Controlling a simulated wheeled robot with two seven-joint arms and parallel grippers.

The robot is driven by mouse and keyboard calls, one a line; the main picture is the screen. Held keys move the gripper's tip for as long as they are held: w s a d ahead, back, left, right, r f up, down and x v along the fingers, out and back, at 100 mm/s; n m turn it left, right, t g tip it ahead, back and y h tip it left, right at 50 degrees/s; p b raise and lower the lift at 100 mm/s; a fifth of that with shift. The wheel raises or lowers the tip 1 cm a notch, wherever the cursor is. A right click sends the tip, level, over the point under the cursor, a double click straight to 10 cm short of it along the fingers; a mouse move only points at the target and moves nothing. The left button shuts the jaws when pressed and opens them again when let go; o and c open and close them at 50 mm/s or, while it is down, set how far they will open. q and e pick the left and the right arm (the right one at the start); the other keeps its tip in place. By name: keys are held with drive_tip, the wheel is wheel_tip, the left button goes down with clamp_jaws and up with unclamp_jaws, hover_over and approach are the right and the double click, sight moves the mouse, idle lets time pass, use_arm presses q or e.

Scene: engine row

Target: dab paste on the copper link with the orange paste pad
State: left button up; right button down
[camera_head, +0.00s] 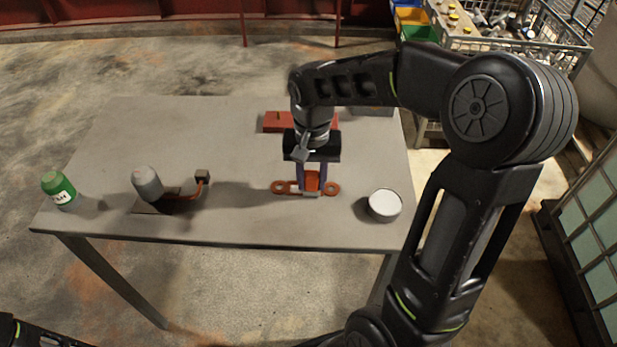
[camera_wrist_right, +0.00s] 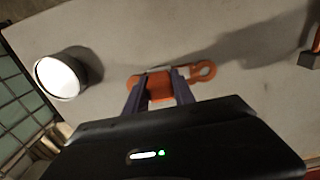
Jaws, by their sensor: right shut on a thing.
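The copper link (camera_head: 333,188) lies flat on the table near its front edge, a bar with a ringed eye at each end. My right gripper (camera_head: 312,183) points down over its middle, shut on the orange paste pad (camera_head: 312,180). The pad hides the link's middle; whether it touches the link or hovers just above, I cannot tell. In the right wrist view the pad (camera_wrist_right: 159,86) sits between both fingers, with one link eye (camera_wrist_right: 205,71) showing beside it. My left gripper is out of view.
A white-topped round tin (camera_head: 384,204) stands right of the link. A red block (camera_head: 277,122) lies behind the gripper. The table (camera_head: 235,140) is clear between.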

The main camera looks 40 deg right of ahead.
drive_tip(key=shift+w+a+r, duration=0.1)
drive_tip(key=shift+w+a, duration=0.9)
drive_tip(key=shift+a, duration=0.25)
drive_tip(key=shift+s+d, duration=1)
drive_tip(key=shift+d, duration=0.3)
wheel_tip(320, 180, up, 7)
drive_tip(key=p, duration=0.5)
